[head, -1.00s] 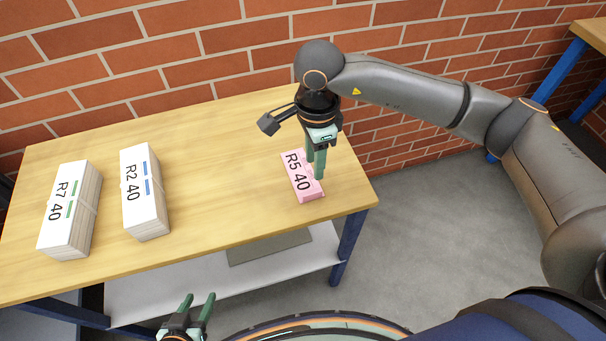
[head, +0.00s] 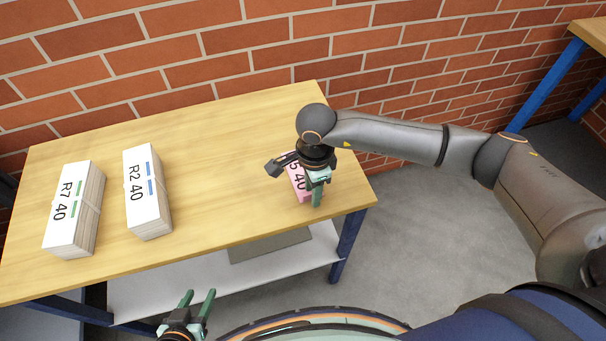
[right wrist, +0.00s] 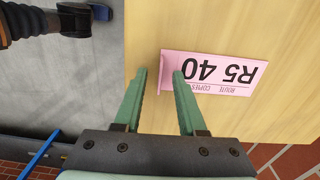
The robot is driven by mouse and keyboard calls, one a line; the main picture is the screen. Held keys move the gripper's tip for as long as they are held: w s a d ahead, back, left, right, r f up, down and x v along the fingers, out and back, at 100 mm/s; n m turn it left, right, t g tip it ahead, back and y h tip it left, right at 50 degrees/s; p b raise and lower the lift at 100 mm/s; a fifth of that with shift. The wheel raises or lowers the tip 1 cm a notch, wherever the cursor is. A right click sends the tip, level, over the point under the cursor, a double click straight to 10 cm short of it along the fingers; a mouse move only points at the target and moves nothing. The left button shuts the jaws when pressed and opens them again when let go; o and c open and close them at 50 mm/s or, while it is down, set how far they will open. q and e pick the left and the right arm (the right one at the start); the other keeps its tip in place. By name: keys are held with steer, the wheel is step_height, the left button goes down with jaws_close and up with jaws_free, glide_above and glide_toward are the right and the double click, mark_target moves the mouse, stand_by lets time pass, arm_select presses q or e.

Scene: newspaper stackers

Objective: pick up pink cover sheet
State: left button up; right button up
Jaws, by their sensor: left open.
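The pink cover sheet (head: 299,186), marked R5 40, lies at the right end of the wooden table, partly hidden by my right gripper. The right wrist view shows it whole (right wrist: 225,74) except near the fingers, with a narrow folded flap at its near-edge end. My right gripper (right wrist: 160,72) is open, fingers pointing at that flap; one finger is beside the sheet, the other overlaps it in the picture. In the head view the right gripper (head: 317,198) is over the sheet's front end; I cannot tell contact. My left gripper (head: 200,295) is open and empty, in front of the table.
Two strapped stacks of white paper, R7 40 (head: 70,215) and R2 40 (head: 147,195), stand on the left of the table (head: 225,170). A brick wall (head: 200,50) is behind. The table's middle is clear. A lower shelf (head: 180,285) sits beneath.

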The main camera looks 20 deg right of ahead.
jaws_close()
steer(key=shift+r, duration=0.1)
stand_by(0.6)
